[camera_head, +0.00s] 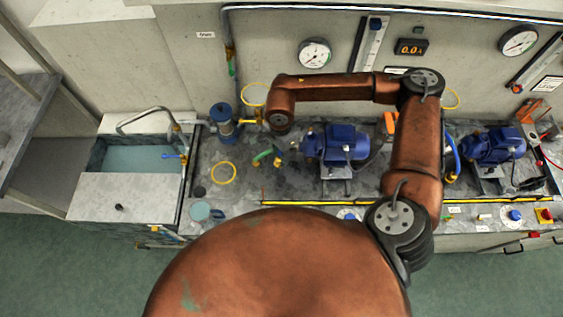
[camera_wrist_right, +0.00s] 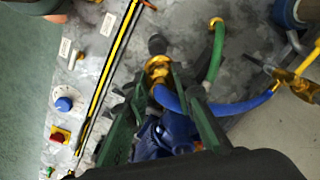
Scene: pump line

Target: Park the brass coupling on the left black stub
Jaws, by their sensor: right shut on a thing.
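In the right wrist view my right gripper (camera_wrist_right: 160,88) has its two green fingers closed around the brass coupling (camera_wrist_right: 158,70). A blue hose (camera_wrist_right: 225,107) leads from the coupling. A black stub (camera_wrist_right: 157,45) shows just beyond the coupling's end; I cannot tell if they touch or whether this is the left stub. In the head view the brass coupling (camera_head: 278,162) is a small spot below my wrist, and my forearm and wrist hide most of the gripper. My left gripper is in neither view.
A green hose (camera_wrist_right: 215,55) stands close beside the coupling. A blue pump motor (camera_head: 340,143) is to the right in the head view, and a blue cylinder (camera_head: 222,118) to the left. A sink (camera_head: 140,158) lies farther left. A yellow-black strip (camera_head: 330,203) marks the bench front.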

